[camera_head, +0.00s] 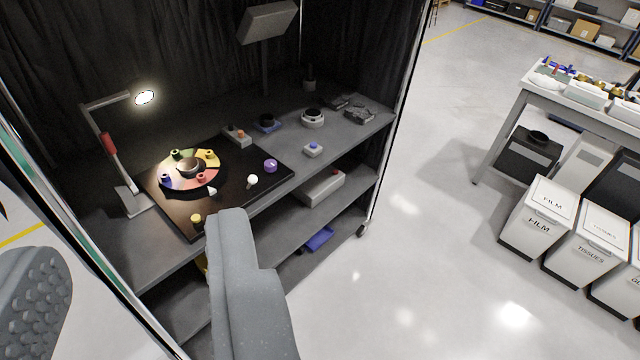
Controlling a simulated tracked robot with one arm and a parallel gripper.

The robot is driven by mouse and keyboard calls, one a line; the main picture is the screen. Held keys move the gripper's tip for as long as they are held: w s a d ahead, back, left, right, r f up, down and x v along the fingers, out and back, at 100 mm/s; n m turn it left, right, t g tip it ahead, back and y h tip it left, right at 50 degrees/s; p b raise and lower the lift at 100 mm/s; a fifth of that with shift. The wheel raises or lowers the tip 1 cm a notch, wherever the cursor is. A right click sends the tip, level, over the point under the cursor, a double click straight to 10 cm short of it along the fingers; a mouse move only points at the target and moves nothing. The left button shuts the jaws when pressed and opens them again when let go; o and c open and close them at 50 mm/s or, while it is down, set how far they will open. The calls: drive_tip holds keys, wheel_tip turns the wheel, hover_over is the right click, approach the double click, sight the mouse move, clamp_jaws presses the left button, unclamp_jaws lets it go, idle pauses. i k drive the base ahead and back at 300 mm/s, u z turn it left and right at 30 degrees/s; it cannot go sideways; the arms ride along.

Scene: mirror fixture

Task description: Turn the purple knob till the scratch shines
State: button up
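A purple knob (270,166) sits at the right part of a dark board (228,200) on the bench. A round disc (212,179) with coloured sectors and small coloured pegs lies on the board's left part, with a dark round piece (190,168) at its middle. A white ball-shaped knob (252,180) and a yellow knob (196,219) are also on the board. I cannot make out a scratch. My gripper (125,240) is open and empty, its two grey fingers wide apart in the foreground, short of the board. The right finger overlaps the bench's front edge in the picture.
A lit lamp (144,97) on a jointed stand rises at the bench's left. A grey panel (267,22) on a post stands behind. Small devices (313,118) lie at the right. Dark curtains and frame posts enclose the bench. Floor to the right is clear before bins (538,218).

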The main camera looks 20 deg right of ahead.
sight(270, 165)
drive_tip(key=k, duration=0.45)
drive_tip(key=z, duration=0.55)
drive_tip(key=i, duration=1.5)
drive_tip(key=u, duration=0.7)
drive_tip(key=i, duration=0.4)
drive_tip(key=u, duration=0.15)
